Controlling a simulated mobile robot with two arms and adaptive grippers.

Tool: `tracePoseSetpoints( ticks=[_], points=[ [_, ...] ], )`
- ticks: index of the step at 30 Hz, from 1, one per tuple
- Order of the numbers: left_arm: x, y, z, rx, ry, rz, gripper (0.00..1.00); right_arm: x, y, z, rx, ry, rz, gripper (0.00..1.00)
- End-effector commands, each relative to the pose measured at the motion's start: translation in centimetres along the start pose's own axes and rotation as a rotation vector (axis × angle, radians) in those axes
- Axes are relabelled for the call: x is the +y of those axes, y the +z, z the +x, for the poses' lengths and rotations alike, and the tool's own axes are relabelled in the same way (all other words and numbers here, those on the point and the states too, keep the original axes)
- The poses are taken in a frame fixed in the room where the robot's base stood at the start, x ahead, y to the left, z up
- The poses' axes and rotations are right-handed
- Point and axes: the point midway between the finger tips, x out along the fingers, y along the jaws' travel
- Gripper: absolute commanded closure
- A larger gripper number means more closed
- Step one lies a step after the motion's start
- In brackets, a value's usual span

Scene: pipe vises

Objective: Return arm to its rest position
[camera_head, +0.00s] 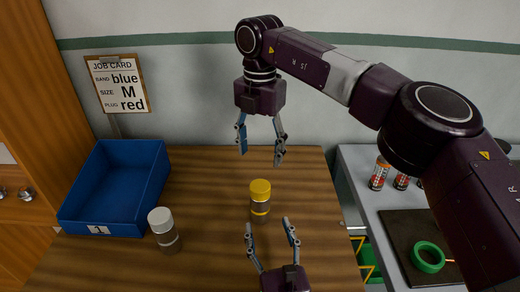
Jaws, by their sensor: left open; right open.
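My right gripper (261,146) hangs from the dark purple arm that comes in from the right. It is open and empty, pointing down above the back of the wooden table (215,258). My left gripper (269,236) is open and empty at the bottom of the view, its fingers pointing away from me. A pipe piece with a yellow cap (260,195) stands upright on the table, just beyond the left gripper's fingertips and below the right gripper in the picture. Neither gripper holds it. Most of my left arm is out of view.
A white-capped pipe piece (164,230) stands beside the blue bin (108,228), which is marked 1. A job card (119,84) reads blue, M, red. On the grey side table (364,165) are several small jars (379,173) and a green tape roll (428,257) on a dark mat.

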Motion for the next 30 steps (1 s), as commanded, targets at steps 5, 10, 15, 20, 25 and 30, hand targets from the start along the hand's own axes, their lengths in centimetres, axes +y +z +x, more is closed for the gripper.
tracePoseSetpoints(
  ticks=[5, 10, 15, 20, 25, 30],
  points=[
    [0.0, 0.0, -0.8, 0.000, -0.001, -0.001, 0.41, 0.0, 0.0, 0.0, 0.000, 0.000, 0.000, 0.40],
    [0.0, 0.0, -0.8, 0.000, 0.000, -0.001, 0.41, 0.0, 0.0, 0.0, 0.000, 0.000, 0.000, 0.40],
    [0.0, 0.6, -0.8, 0.000, 0.000, -0.001, 0.41, 0.0, 0.0, -0.6, 0.000, 0.000, 0.000, 0.40],
    [0.0, 3.5, -0.8, 0.000, 0.000, -0.001, 0.41, 0.0, 0.0, -3.4, 0.000, 0.000, 0.000, 0.40],
    [0.0, 6.0, -0.8, 0.000, 0.000, -0.001, 0.41, 0.0, 0.0, -6.0, 0.000, 0.000, 0.000, 0.40],
    [0.0, 7.9, -0.8, 0.000, 0.000, -0.001, 0.41, 0.0, 0.0, -7.9, 0.000, 0.000, 0.000, 0.40]
  ],
)
